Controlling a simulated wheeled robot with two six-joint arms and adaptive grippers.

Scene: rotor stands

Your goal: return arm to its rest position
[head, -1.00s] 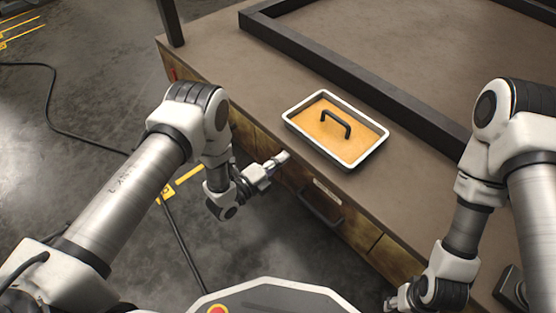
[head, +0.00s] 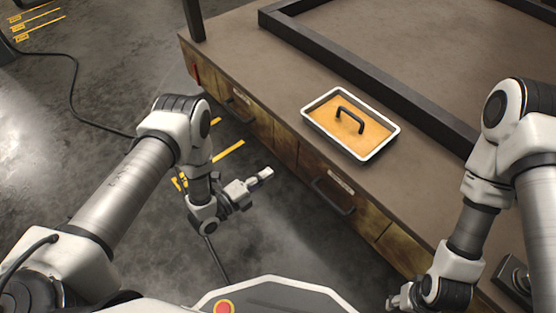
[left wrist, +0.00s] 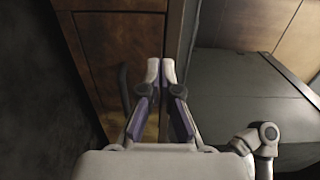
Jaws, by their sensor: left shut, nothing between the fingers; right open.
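My left gripper (head: 266,174) is shut and empty. In the head view it is over the floor, in front of the workbench's drawer front and apart from it. It also shows in the left wrist view (left wrist: 160,70), its two pale fingertips together before a wooden drawer front with a dark handle. My right gripper (head: 393,301) is at the lower right of the head view, low beside the bench front, and open; its fingers show only small.
The workbench (head: 250,62) carries a white-rimmed tray (head: 314,124) with an orange inside and a black handle (head: 350,116), near its front edge. A dark raised frame (head: 370,78) lies behind it. Drawer handles (head: 332,198) stick out from the front. A cable (head: 75,85) crosses the floor.

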